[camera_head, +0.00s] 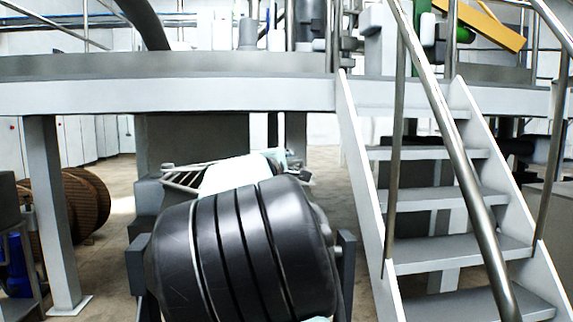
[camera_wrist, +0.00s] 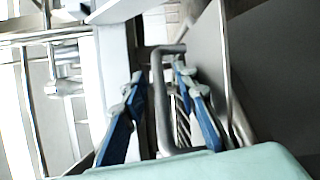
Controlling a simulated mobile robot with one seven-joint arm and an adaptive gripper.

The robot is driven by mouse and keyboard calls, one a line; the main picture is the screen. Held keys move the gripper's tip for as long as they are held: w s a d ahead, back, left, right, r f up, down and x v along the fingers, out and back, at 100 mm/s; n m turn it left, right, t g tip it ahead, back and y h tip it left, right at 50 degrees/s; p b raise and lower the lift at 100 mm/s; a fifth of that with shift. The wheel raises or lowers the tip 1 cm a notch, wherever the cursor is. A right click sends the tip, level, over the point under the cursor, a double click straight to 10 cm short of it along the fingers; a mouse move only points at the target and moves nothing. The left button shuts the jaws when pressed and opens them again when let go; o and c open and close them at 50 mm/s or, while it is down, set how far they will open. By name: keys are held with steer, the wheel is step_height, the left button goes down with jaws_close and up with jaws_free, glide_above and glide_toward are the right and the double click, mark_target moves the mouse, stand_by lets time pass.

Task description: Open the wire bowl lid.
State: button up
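The wire bowl lid (camera_head: 183,178) shows in the head view as a grey metal grid, left of and behind my pale arm parts. In the wrist view, a bent grey bar (camera_wrist: 157,95) stands out in front of parallel wires (camera_wrist: 182,122) that look like the lid's grid. My gripper (camera_wrist: 157,78) has blue fingers with grey tips. They are spread apart, one on each side of the bent bar. I cannot tell whether either finger touches it. In the head view, my arm hides the fingers and much of the lid.
A metal staircase (camera_head: 445,197) with handrails stands close on the right. A raised platform (camera_head: 180,95) crosses overhead, with a support post (camera_head: 50,200) at left. Brown cable reels (camera_head: 75,205) stand on the floor at left. A large grey panel (camera_wrist: 265,75) borders the wrist view's right.

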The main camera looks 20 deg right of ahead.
jaws_close()
steer(key=shift+s+a, duration=0.1)
stand_by(0.3)
